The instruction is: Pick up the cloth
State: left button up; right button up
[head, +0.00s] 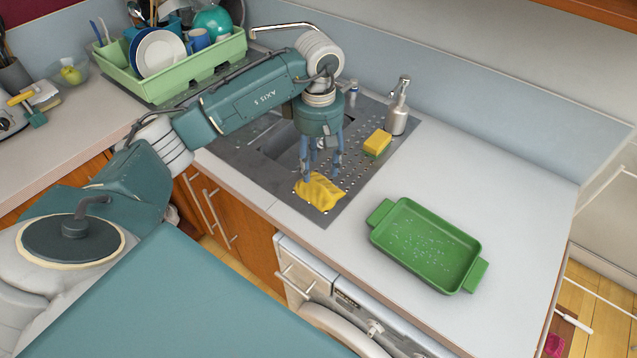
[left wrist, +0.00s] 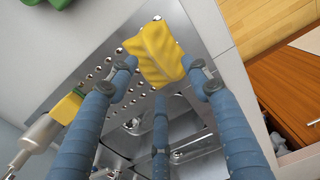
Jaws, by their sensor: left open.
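The yellow cloth (head: 320,192) lies crumpled on the front right corner of the metal sink's drainboard. It also shows in the left wrist view (left wrist: 154,55), just beyond the fingertips. My left gripper (head: 322,172) points down right above the cloth, with its fingers spread. In the left wrist view the open fingers (left wrist: 164,82) reach to either side of the cloth's near part; I cannot tell whether they touch it. My right gripper is not in view.
A yellow and green sponge (head: 377,143) and a soap dispenser (head: 397,108) stand behind the cloth. A green tray (head: 428,246) lies on the counter to the right. A full green dish rack (head: 176,75) stands at the back left. The counter behind the tray is clear.

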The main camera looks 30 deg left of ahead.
aim_at(319, 178)
pick_arm(q)
jog(key=shift+f, duration=0.65)
jog(key=f+p, duration=0.2)
jog(key=f, duration=0.1)
jog(key=w+f+p, duration=0.1)
jog(key=shift+a+f, duration=0.25)
jog(key=shift+f, duration=0.4)
jog(key=shift+c, duration=0.5)
jog(key=c, duration=1)
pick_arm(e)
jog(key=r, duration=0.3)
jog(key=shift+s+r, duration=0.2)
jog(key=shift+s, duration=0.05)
